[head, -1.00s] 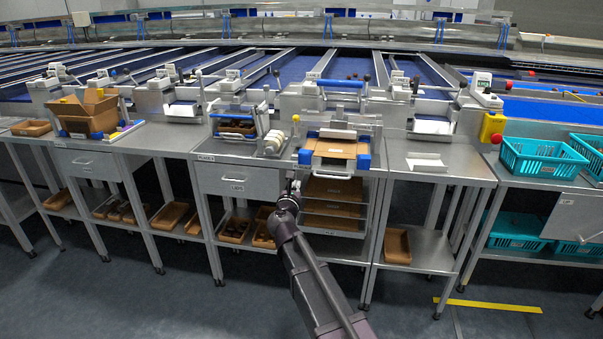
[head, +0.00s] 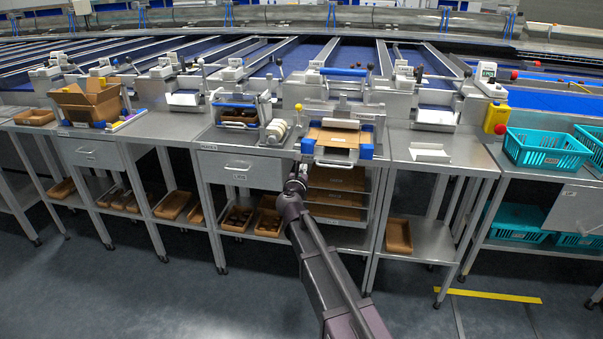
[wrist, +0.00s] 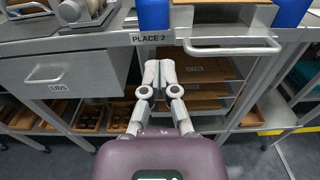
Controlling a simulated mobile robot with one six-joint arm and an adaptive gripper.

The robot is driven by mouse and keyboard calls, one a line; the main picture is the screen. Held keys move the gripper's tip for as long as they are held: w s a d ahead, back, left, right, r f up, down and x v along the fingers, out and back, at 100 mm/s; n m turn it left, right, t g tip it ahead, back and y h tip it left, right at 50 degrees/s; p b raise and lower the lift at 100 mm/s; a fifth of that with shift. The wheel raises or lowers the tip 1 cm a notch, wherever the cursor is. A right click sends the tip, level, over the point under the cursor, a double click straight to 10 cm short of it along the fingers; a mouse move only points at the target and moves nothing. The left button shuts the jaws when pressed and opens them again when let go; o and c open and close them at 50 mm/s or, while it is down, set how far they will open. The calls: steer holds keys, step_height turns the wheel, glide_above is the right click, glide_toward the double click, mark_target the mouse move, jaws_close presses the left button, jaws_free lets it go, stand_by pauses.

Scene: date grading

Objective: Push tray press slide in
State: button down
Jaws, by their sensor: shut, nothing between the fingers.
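The tray press slide, with a brown tray face (head: 334,138) and a pale bar handle (head: 334,163), juts out at the front of the Place 2 bench between two blue blocks. In the wrist view its handle (wrist: 231,46) is at upper right, right of my fingertips. My gripper (wrist: 160,64) is shut and empty, its two fingers close together, below the Place 2 label and in front of the bench. In the head view my gripper (head: 297,172) is just left of and slightly below the handle, apart from it as far as I can see.
A lids drawer (head: 252,172) is left of my gripper. A shelf rack of brown trays (head: 336,197) is under the slide. Blue blocks (head: 307,146) (head: 366,152) flank it. A metal side bench (head: 430,162) stands right; the floor in front is open.

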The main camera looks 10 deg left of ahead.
mark_target(310, 151)
steer(key=w, duration=1)
steer(key=shift+w+d, duration=0.2)
steer(key=shift+w, duration=0.05)
steer(key=w, duration=0.4)
steer(key=shift+w+d, duration=0.1)
steer(key=shift+w, duration=0.2)
steer(key=s, duration=1.4)
steer(key=shift+a, duration=0.3)
steer(key=shift+a, duration=0.4)
